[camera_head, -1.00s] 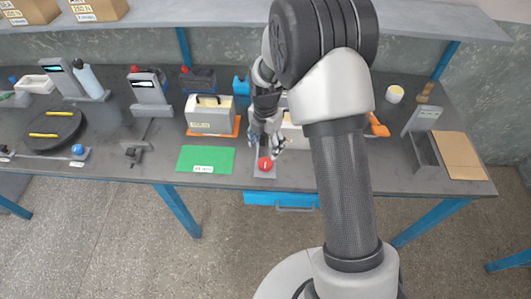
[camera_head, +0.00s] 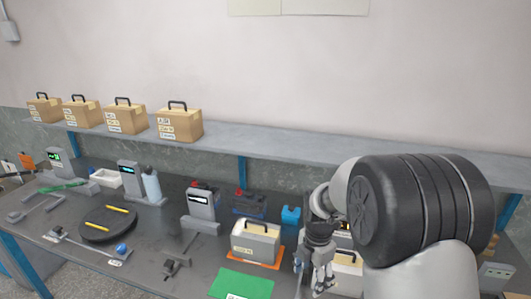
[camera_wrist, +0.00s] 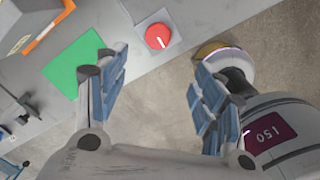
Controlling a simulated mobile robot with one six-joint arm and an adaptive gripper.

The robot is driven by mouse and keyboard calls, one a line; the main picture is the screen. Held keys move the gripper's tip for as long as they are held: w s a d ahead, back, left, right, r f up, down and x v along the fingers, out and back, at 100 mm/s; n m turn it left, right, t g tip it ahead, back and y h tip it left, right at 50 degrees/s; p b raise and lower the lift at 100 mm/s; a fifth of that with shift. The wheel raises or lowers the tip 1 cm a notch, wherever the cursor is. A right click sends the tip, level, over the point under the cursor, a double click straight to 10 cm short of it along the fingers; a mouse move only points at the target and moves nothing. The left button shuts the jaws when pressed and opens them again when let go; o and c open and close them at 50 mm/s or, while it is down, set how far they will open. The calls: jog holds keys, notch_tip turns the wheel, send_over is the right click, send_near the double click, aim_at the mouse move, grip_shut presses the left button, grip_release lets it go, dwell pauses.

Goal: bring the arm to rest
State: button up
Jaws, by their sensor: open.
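My gripper (camera_wrist: 157,98) is open and empty in the wrist view, its two blue-padded fingers well apart. It hangs over the front edge of the bench, with floor and a strip of bench below it. It also shows in the head view (camera_head: 322,278), near the right of the green mat. My arm reaches in from the lower right of the head view, and its large dark joint hides part of the bench's right side.
The dark bench (camera_head: 142,263) carries a green mat (camera_head: 241,284), a cream battery box (camera_head: 256,243) and a black turntable (camera_head: 108,224). A red button (camera_wrist: 158,36) lies beyond the fingers. Several cardboard boxes (camera_head: 180,125) stand on the grey shelf (camera_head: 225,142) above.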

jog(key=s+r+m+t, duration=0.2)
jog(key=s+r+m, duration=1.05)
jog(key=r, duration=0.35)
jog(key=s+r+m+t, duration=0.2)
jog(key=s+m, duration=0.9)
jog(key=s, duration=0.3)
jog(key=shift+s+r, duration=0.25)
